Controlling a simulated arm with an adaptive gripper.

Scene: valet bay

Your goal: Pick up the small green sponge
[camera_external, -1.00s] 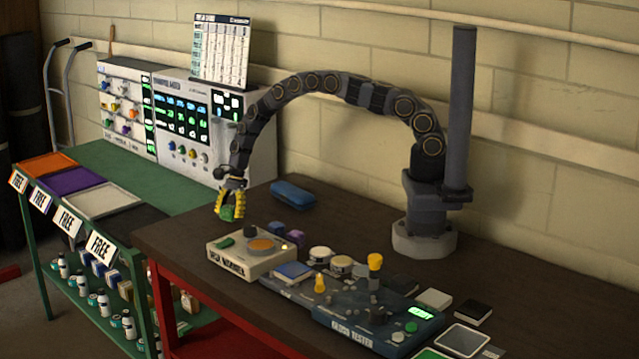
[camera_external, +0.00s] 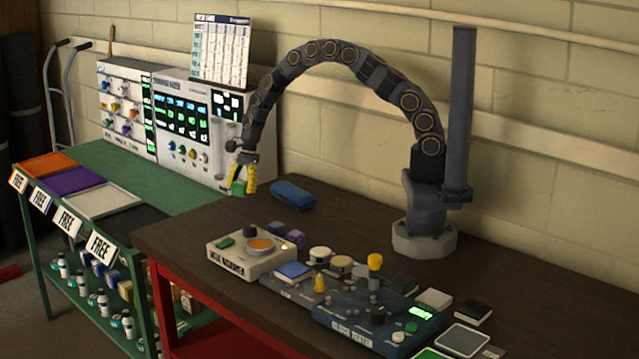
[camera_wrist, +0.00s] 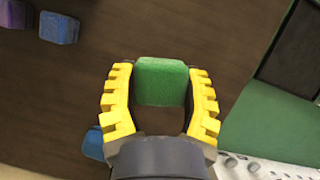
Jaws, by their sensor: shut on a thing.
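The small green sponge (camera_external: 238,187) is held between the yellow fingers of my gripper (camera_external: 243,180), above the far left part of the brown table. In the wrist view the green sponge (camera_wrist: 162,81) sits between the two toothed yellow fingers of my gripper (camera_wrist: 161,95), near their tips. In the external view the near finger partly hides the sponge. The sponge looks clear of the table, but the exact height cannot be told.
A blue case (camera_external: 293,194) lies right of my gripper. A beige control box (camera_external: 250,254) and a dark blue panel (camera_external: 378,318) stand nearer the front. Left, a green table (camera_external: 140,170) carries trays and a white console (camera_external: 185,125).

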